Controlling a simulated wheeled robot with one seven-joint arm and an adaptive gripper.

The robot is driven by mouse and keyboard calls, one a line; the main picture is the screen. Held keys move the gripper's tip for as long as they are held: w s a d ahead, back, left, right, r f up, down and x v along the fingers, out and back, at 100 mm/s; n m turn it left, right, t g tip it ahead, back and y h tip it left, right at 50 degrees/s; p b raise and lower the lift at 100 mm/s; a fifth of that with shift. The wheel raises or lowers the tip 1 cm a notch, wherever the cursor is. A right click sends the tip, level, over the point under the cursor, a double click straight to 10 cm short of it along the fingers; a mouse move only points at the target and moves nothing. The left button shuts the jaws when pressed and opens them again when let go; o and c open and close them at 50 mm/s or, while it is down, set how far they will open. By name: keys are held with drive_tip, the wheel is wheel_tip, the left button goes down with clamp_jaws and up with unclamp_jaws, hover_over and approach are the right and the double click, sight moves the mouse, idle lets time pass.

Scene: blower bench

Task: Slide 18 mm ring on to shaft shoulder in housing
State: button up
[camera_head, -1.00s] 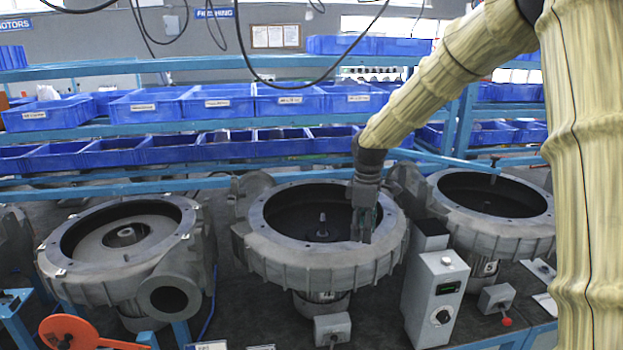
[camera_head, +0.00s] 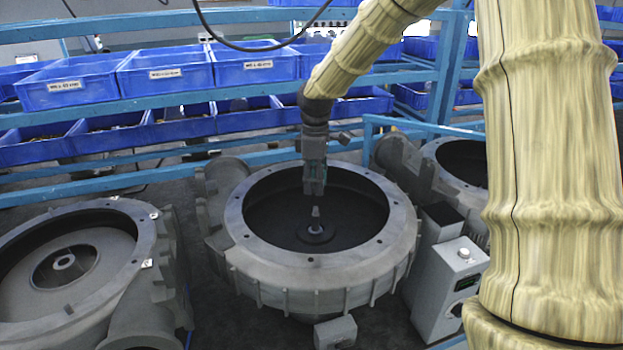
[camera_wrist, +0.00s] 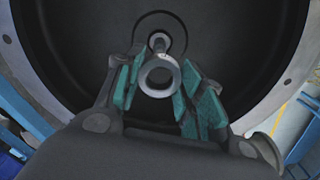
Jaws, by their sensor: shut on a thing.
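My gripper (camera_head: 314,190) points down over the open middle housing (camera_head: 232,215). In the wrist view its green-padded fingers (camera_wrist: 160,84) are shut on a small grey metal ring (camera_wrist: 160,93), held from the left and right. The ring's hole faces the camera. The shaft (camera_wrist: 157,41) shows just beyond the ring's upper edge in the wrist view. In the head view the shaft (camera_head: 316,228) stands upright at the housing's centre, below the fingertips. The ring looks above the shaft and off its line in the wrist view. The ring is too small to make out in the head view.
A second housing (camera_head: 140,225) stands at left and a third (camera_head: 470,160) at right. A grey control box (camera_head: 462,275) stands right of the middle housing. Blue bins (camera_head: 165,78) fill the rack behind. The housing rim (camera_wrist: 290,85) surrounds my gripper.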

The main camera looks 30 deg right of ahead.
sight(316, 208)
drive_tip(key=shift+s+r, duration=0.15)
drive_tip(key=shift+s, duration=0.05)
drive_tip(key=shift+w+f, duration=0.3)
drive_tip(key=shift+w, duration=0.25)
drive_tip(key=shift+s+d+p, duration=0.1)
drive_tip(key=shift+d+p, duration=0.05)
drive_tip(key=shift+p, duration=0.35)
drive_tip(key=shift+s+f+b, duration=0.4)
drive_tip(key=shift+f, duration=0.05)
drive_tip(key=shift+w+f+b, duration=0.15)
drive_tip(key=shift+f+b, duration=0.05)
drive_tip(key=shift+f, duration=0.55)
drive_tip(key=shift+w+f+b, duration=0.1)
drive_tip(key=shift+f+b, duration=0.05)
drive_tip(key=shift+f, duration=0.55)
drive_tip(key=shift+s+f, duration=0.15)
drive_tip(key=shift+f, duration=0.4)
drive_tip(key=shift+p, duration=0.5)
